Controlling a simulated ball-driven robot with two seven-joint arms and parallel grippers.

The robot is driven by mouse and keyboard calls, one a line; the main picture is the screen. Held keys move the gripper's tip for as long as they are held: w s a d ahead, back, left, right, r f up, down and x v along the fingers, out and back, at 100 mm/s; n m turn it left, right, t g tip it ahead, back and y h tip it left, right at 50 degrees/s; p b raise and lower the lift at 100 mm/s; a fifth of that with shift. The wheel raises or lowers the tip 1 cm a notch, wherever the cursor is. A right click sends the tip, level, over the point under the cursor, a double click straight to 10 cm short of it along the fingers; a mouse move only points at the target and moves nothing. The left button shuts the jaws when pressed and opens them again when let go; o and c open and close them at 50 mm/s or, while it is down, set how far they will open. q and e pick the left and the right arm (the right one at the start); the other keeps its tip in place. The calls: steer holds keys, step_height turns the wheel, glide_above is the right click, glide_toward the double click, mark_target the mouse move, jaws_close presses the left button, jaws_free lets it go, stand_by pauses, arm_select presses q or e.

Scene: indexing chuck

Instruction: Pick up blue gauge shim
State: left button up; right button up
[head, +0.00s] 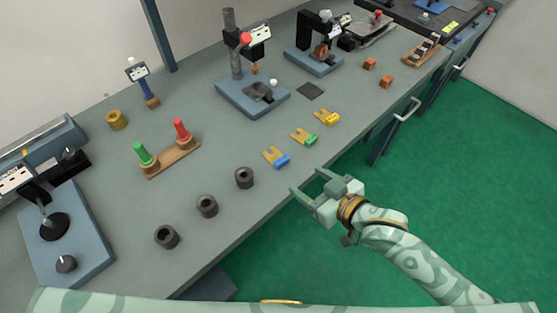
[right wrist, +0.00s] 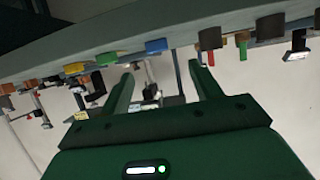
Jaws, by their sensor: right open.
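The blue gauge shim (head: 276,158) lies flat on the grey bench near its front edge, a forked brass plate with a blue grip end. It is the nearest of a row with a green shim (head: 304,137) and a yellow shim (head: 327,117). My right gripper (head: 306,181) is open and empty, just off the bench's front edge, a little right of and nearer than the blue shim. In the right wrist view the blue end (right wrist: 156,46) shows beyond and between the open fingers (right wrist: 160,75), apart from them. My left gripper is not seen.
Several dark hollow cylinders (head: 207,206) stand left of the shims along the front. A wooden stand (head: 170,161) holds a green and a red handled plug. A blue-based fixture (head: 252,98) and a dark square pad (head: 310,91) are behind. Bare bench surrounds the shims.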

mark_target(284, 163)
steer(key=x, duration=0.3)
steer(key=shift+w+a+f+b, duration=0.1)
steer(key=shift+w+f+b, duration=0.2)
steer(key=shift+b, duration=0.05)
steer(key=shift+w+a+f, duration=0.15)
steer(key=shift+w+a, duration=0.25)
steer(key=shift+a, duration=0.05)
steer(key=b+x, duration=0.2)
steer(key=x, duration=0.3)
steer(key=shift+w+d, duration=0.15)
steer(key=shift+d, duration=0.05)
steer(key=c, duration=1.1)
